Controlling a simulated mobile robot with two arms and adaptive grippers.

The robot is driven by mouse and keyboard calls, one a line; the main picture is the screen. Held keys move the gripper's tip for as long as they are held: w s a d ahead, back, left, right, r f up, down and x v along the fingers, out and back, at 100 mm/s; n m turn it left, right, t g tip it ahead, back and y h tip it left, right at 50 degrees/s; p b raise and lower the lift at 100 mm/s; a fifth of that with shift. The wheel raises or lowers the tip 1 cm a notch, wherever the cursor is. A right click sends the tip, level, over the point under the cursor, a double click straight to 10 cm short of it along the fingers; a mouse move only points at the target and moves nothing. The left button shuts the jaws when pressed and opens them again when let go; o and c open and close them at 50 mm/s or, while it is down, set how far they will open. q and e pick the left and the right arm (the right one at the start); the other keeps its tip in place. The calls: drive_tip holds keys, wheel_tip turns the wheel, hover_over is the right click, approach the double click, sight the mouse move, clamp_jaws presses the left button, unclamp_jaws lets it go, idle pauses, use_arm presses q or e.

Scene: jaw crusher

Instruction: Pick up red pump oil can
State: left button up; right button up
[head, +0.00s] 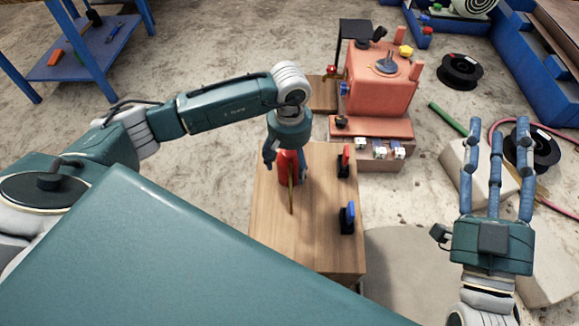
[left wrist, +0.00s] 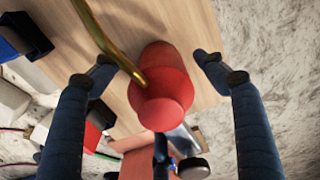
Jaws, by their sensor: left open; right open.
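The red pump oil can (head: 287,165) with a thin brass spout stands on the wooden table (head: 320,245), partly hidden by my left gripper in the head view. My left gripper (head: 284,160) is above and around the can, pointing down. In the left wrist view the red can (left wrist: 162,90) sits between the spread fingers of my left gripper (left wrist: 155,100), with the brass spout running to the upper left. The fingers look apart from the can. My right gripper (head: 496,160) is open and empty at the right, away from the table.
A red-handled item (head: 345,161) and a blue-handled item (head: 347,216) stand in dark holders on the table's right side. The orange jaw crusher (head: 378,80) stands behind. Black spools (head: 460,71) and pale blocks (head: 470,172) lie at the right. A blue shelf (head: 85,48) is at the upper left.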

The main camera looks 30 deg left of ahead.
use_arm(q)
drive_tip(key=shift+f, duration=0.25)
drive_tip(key=c, duration=1.5)
drive_tip(key=shift+r, duration=0.1)
